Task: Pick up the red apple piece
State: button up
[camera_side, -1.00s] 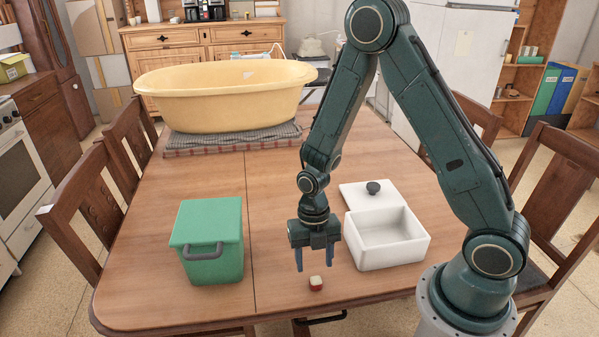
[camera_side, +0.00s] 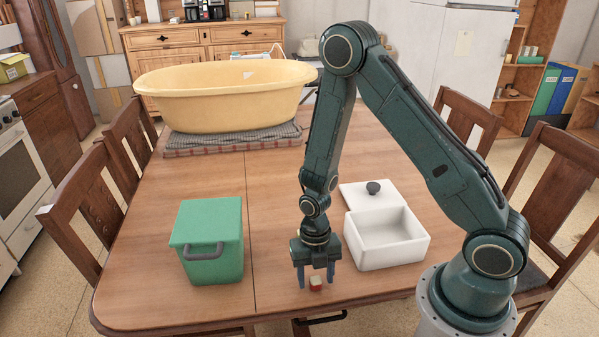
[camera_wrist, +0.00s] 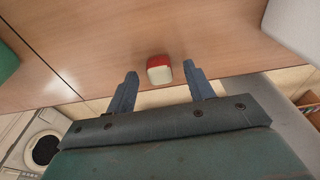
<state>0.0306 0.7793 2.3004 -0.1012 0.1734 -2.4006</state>
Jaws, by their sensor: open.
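The red apple piece (camera_side: 316,283), a small block with red skin and a pale face, lies on the wooden table near its front edge. In the wrist view the apple piece (camera_wrist: 159,70) lies just ahead of the fingertips, in line with the space between them. My gripper (camera_side: 316,285) points down low over the piece, its two blue fingers apart, one to each side of it in the side view. The wrist view shows my gripper (camera_wrist: 160,75) open and empty. I cannot tell whether either finger touches the piece.
A white open box (camera_side: 388,256) stands close to the right of my gripper, with its knobbed lid (camera_side: 356,196) behind it. A green lidded box (camera_side: 213,262) stands to the left. A yellow tub (camera_side: 215,100) sits on folded cloth (camera_side: 190,147) at the back. The table's middle is clear.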

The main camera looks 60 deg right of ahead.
aim_at(316, 279)
jog(key=shift+c, duration=0.4)
jog(key=c, duration=1)
jog(key=shift+o, duration=0.2)
jog(key=shift+r, duration=0.15)
notch_tip(316, 279, up, 20)
dwell(0.6)
